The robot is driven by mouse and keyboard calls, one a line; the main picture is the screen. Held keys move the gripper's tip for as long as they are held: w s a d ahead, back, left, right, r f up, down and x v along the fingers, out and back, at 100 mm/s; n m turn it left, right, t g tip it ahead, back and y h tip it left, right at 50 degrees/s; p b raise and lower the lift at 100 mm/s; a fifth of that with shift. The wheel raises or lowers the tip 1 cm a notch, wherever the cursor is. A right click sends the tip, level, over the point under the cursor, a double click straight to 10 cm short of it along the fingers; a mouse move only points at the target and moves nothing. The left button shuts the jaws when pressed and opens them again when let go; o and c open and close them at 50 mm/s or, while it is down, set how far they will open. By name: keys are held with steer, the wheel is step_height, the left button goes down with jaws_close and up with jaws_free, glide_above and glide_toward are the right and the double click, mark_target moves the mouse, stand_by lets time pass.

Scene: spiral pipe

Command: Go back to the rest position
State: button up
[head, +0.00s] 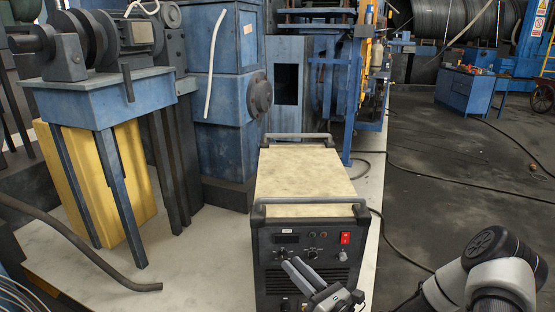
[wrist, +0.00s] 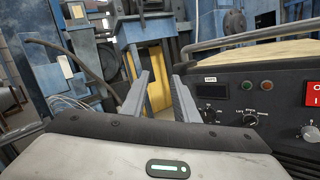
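My gripper (head: 290,272) shows at the bottom middle of the head view, in front of the black front panel of a machine box (head: 282,277). In the wrist view, the two grey fingers of my gripper (wrist: 160,82) stand apart with nothing between them. The box's front panel (wrist: 259,92) is to the right of the fingers, with knobs, small lamps and a red switch. I cannot tell whether a finger touches the panel. My arm (head: 490,275) enters at the lower right of the head view.
A blue metal stand (head: 100,98) with a motor on top is at the left. A dark curved pipe (head: 85,248) reaches over the pale floor there. A blue cabinet (head: 465,91) stands at the far right. Cables lie on the dark floor (head: 440,170), which is otherwise largely open.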

steer(key=s+a+r+n+g+y, duration=0.3)
steer(key=s+a+r+n+g, duration=0.65)
steer(key=n+g, duration=0.5)
steer(key=s+d+r+n+g+h, duration=0.35)
steer(key=s+n+h, duration=0.35)
steer(key=s+n, duration=0.35)
steer(key=s+d+r+n+t+h, duration=0.3)
steer(key=d+r+n+t+h, duration=0.1)
steer(key=d+r, duration=0.25)
steer(key=s+d+r+n+t+h, duration=0.3)
steer(key=s+d+r+t+h, duration=0.15)
steer(key=d, duration=0.25)
step_height(320, 180, up, 14)
steer(key=p, duration=1.2)
steer(key=shift+w+d+f, duration=0.2)
steer(key=shift+d, duration=0.1)
steer(key=shift+h, duration=0.25)
